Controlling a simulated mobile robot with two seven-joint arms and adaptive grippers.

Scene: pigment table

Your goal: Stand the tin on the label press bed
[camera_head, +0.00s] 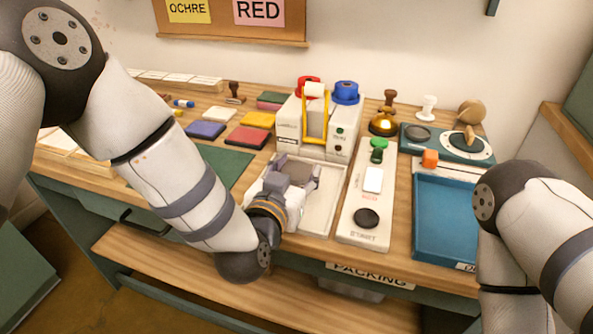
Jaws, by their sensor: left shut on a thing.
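My left gripper (292,178) reaches in from the left and is low over the near left part of a pale flat bed (322,215). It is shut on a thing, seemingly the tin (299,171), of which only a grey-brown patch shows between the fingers. The fingers hide the rest, and I cannot tell whether it touches the bed. Behind the bed stands a white machine (287,122) with a yellow frame and red and blue reels. Beside it is a white unit (355,228) marked with label lettering, with a black disc and green knob. My right gripper is out of view.
A blue tray (444,222) lies at the right, near my right arm. Coloured pads, including a red one (247,137), and a green mat (222,164) lie at the left.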

